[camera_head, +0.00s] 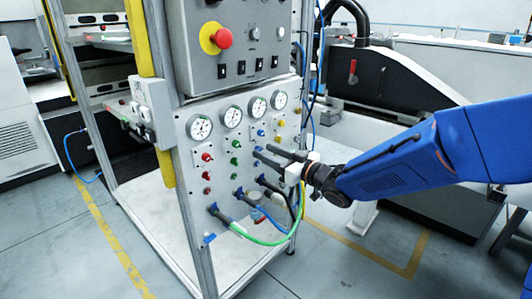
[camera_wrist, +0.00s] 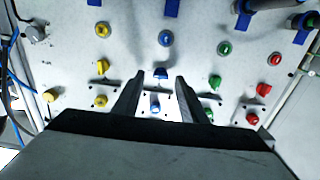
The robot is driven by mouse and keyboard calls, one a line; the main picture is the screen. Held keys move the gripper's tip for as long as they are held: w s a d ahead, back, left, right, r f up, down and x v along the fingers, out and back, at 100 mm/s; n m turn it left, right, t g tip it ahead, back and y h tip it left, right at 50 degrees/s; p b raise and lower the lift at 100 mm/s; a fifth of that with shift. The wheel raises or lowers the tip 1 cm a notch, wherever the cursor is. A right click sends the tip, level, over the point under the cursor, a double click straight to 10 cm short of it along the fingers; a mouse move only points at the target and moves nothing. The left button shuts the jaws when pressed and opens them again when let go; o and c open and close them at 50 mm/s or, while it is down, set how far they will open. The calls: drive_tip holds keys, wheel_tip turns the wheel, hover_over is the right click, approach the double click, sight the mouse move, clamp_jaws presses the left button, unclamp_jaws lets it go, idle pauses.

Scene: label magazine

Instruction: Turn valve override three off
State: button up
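A grey valve panel (camera_head: 221,178) carries columns of red, green, blue and yellow knobs under the gauges. The third column is blue. Its top knob (camera_head: 261,133) sits on a light plate; in the wrist view this blue knob (camera_wrist: 155,103) shows between my fingers, its handle roughly along the column. A second blue knob (camera_wrist: 160,73) lies between the fingertips, and a third blue knob (camera_wrist: 165,38) is beyond. My gripper (camera_head: 262,153) reaches the panel from the right, open and empty; its two fingers (camera_wrist: 160,77) are apart. Contact cannot be told. No label is readable.
Green (camera_wrist: 215,81) and yellow (camera_wrist: 102,66) knobs flank the blue column closely. Hoses, including a green hose (camera_head: 262,238), plug in low on the panel. A control box with a red emergency button (camera_head: 222,38) is above.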

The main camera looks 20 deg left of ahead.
drive_tip(key=shift+w+a, duration=0.2)
drive_tip(key=shift+a, duration=0.25)
clamp_jaws()
